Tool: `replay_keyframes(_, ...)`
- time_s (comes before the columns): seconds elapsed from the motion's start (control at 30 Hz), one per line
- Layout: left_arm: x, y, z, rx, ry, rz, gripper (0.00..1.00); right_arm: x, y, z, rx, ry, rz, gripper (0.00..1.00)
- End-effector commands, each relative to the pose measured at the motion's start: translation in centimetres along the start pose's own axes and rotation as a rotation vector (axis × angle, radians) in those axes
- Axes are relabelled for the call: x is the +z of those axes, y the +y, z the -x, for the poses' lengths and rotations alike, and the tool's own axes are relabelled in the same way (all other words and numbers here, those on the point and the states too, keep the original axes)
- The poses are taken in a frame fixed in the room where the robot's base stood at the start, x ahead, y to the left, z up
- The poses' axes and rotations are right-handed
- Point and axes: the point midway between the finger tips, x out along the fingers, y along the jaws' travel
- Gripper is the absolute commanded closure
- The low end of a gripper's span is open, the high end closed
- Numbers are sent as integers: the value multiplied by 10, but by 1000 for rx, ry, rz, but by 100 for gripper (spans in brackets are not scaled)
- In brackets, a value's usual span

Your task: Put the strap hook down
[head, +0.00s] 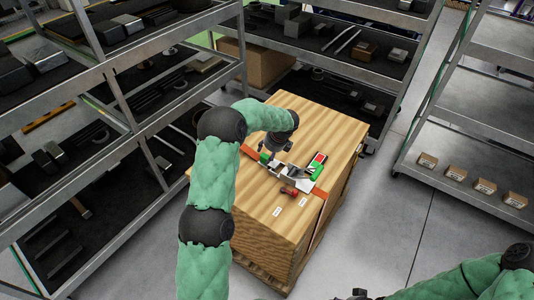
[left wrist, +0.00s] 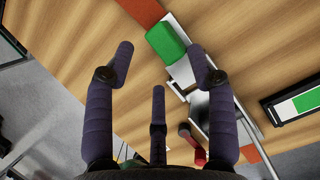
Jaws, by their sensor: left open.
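An orange strap (head: 320,192) runs over the wooden crate (head: 250,215) and down its side. A metal buckle or hook piece (head: 292,172) lies at the strap on the crate top; I cannot tell which part is the strap hook. A green block (left wrist: 166,42) adjoins the metal piece (left wrist: 184,75) in the left wrist view. My left gripper (head: 268,152) is over the crate top, close to the green block. Its fingers (left wrist: 161,60) are spread apart with nothing clasped between them. My right gripper (head: 358,295) is only partly in view at the bottom edge.
A red-handled item (head: 288,190) and a red-and-green device (head: 318,162) lie on the crate, with two white labels (head: 277,210) near the front. Loaded shelves (head: 130,90) stand left and behind. A shelf with small boxes (head: 455,172) stands right. Floor right of the crate is clear.

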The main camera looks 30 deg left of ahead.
Motion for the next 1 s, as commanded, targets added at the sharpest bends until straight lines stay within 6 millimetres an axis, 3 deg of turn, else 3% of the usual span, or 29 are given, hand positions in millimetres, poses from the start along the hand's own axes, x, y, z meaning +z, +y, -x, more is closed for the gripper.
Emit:
replay_keyframes(0.3, 2, -1, 67, -3, -1, 0, 44, 1, -10, 27, 0, 0, 0, 44)
replay_keyframes(0.5, 1, 0, 94, -2, -1, 0, 44, 1, -12, 35, 0, 0, 0, 44)
replay_keyframes(1.0, 0, 0, 104, 0, 0, 0, 44, 1, -13, 37, 0, 0, 0, 44)
